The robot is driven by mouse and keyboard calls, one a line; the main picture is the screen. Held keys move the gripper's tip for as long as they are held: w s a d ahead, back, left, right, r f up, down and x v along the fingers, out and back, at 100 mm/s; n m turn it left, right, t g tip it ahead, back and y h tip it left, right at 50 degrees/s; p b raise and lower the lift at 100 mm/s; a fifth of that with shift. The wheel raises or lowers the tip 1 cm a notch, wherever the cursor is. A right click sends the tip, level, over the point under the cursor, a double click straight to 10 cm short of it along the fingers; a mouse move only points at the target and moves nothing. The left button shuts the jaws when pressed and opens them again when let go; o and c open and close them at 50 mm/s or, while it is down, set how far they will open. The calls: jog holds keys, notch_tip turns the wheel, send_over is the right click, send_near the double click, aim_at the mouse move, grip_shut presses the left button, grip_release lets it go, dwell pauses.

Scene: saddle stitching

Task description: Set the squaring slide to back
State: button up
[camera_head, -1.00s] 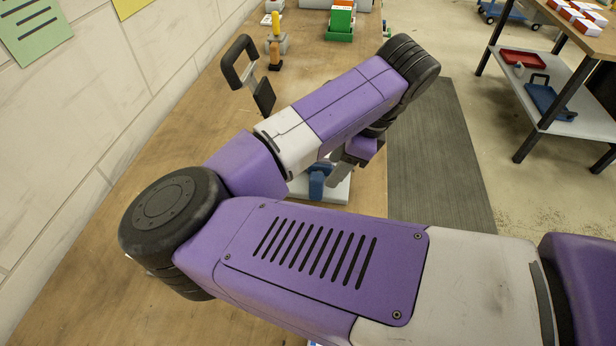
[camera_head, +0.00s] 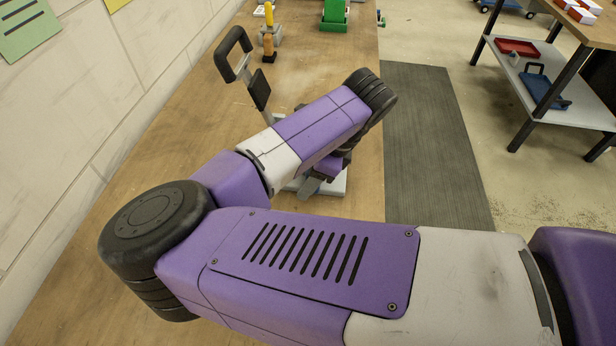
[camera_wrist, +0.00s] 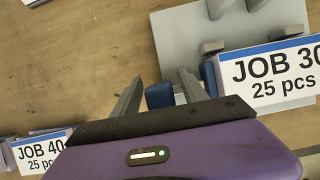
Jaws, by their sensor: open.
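A pale grey base plate (camera_wrist: 270,30) lies on the bench, and its edge shows past my arm in the head view (camera_head: 335,187). A small blue block (camera_wrist: 159,95) shows between my fingers in the wrist view. A second blue piece (camera_wrist: 208,76) stands beside the right finger, by grey parts of the plate's fixture. I cannot tell for certain which blue piece is the squaring slide. My gripper (camera_wrist: 160,88) is open, its fingers apart on either side of the first blue block; contact is unclear. My arm hides most of the fixture in the head view.
A JOB 30 card (camera_wrist: 280,75) lies over the plate's right side; a JOB 40 card (camera_wrist: 40,152) is at lower left. A black-handled lever (camera_head: 236,55) stands behind my arm. A yellow-handled tool (camera_head: 268,42) and green block (camera_head: 335,14) stand farther back.

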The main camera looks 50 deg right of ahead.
grip_shut()
dwell(1.4)
